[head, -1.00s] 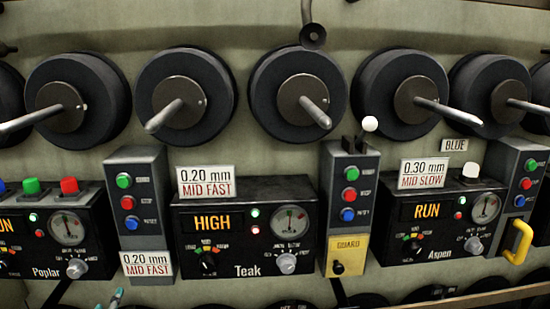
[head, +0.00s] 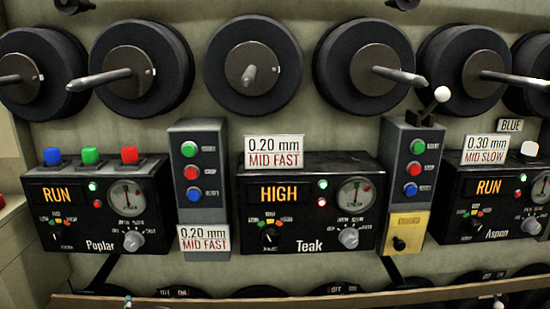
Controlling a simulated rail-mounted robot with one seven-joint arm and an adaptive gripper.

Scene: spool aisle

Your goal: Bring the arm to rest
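My arm and my gripper are not in view, so I cannot see their pose or whether the gripper is open. The head view faces a wall of machine panels. The Teak panel (head: 309,222) is near the middle and its display reads HIGH. The Poplar panel (head: 100,222) is at the left and reads RUN. The Aspen panel (head: 500,212) is cut off at the right edge and also reads RUN.
Dark spools (head: 252,66) on spindles that stick out line the wall above. Button boxes (head: 199,165) stand between panels. One has a white-knobbed lever (head: 442,94) and a yellow guard plate (head: 407,230). A thin ledge (head: 300,303) runs below, with more dark panels partly hidden beneath.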

